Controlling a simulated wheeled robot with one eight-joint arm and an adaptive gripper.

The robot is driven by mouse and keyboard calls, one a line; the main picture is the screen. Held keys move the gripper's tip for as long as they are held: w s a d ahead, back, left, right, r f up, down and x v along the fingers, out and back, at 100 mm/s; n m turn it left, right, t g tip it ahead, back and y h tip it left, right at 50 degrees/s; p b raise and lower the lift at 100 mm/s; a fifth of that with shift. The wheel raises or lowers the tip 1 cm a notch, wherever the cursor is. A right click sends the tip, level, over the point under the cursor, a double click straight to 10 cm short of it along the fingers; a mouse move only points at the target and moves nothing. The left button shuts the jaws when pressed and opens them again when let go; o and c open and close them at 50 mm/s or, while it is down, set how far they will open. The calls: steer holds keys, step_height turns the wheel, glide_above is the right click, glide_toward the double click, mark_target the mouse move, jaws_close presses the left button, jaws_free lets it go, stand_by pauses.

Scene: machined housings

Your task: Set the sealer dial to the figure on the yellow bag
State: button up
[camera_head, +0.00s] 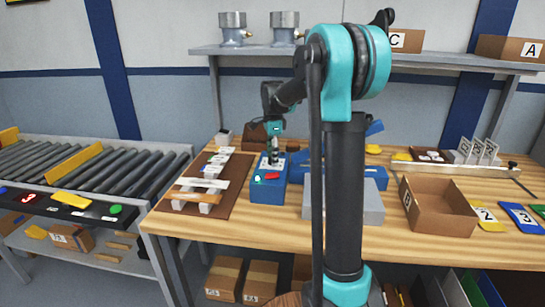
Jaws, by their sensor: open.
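A blue device that looks like the sealer (268,192) stands on the wooden bench, left of my arm's column. A red part and a pale panel show on its top. My gripper (273,158) points down over the back of this top and is open. The dial cannot be made out; the gripper covers that area, and whether they touch cannot be told. A yellow bag (491,224) lies at the right of the bench, beside the open carton. Its printed figure looks like a 2. A blue bag (521,216) with what looks like a 3 lies right of it.
An open cardboard carton (437,222) stands right of my arm. A brown board (225,205) with pale strips lies left of the device. A roller conveyor (100,170) is at the left. A shelf (440,61) with metal housings and boxes runs above the bench.

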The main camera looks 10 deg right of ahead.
steer(key=shift+c, duration=0.4)
steer(key=c, duration=1.1)
